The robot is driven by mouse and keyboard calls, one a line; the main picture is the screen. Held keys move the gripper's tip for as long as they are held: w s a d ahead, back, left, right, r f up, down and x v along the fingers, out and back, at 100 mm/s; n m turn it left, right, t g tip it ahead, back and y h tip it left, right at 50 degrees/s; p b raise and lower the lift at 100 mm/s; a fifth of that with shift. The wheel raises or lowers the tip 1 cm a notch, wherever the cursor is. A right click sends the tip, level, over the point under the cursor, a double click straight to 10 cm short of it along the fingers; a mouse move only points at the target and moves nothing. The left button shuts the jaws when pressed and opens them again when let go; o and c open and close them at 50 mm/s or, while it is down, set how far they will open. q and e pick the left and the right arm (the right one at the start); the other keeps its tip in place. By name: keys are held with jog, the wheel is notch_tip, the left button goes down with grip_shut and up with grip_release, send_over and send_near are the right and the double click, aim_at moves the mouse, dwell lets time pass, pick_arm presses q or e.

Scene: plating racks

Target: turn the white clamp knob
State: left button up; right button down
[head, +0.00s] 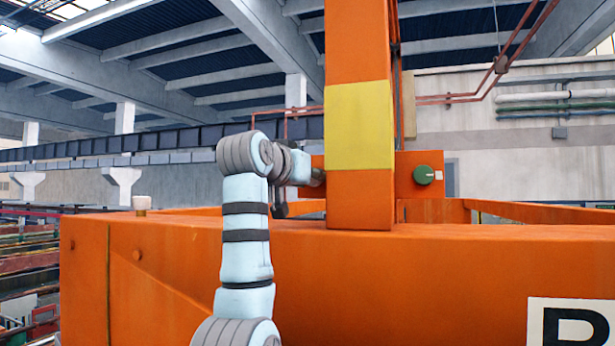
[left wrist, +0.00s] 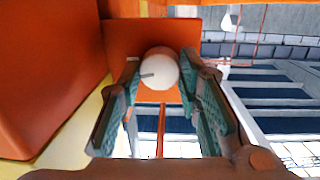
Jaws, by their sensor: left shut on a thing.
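The white clamp knob (left wrist: 162,68) is round with a dark pointer mark and sits on an orange plate in the left wrist view. My left gripper (left wrist: 160,88) has its two green-padded fingers on either side of the knob, shut on it. In the head view, my left gripper (head: 314,178) is at the left side of the orange post, in front of a small orange plate. The knob is hidden there behind the gripper. My right gripper is in neither view.
The upright orange post (head: 360,125) with a yellow band stands just right of the gripper. A green knob (head: 424,175) is on a plate at its right. A wide orange beam (head: 440,270) crosses below, with a small cream knob (head: 141,204) on its left end.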

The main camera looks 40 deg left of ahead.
pick_arm(q)
jog(key=shift+w+f+m, duration=0.1)
jog(key=shift+f+m, duration=0.1)
jog(key=shift+m, duration=0.7)
jog(key=o, duration=1.1)
jog(key=shift+o, duration=0.3)
jog(key=shift+w+a, duration=0.1)
jog(key=shift+w, duration=0.05)
jog(key=v, duration=1.2)
jog(key=shift+r, duration=0.1)
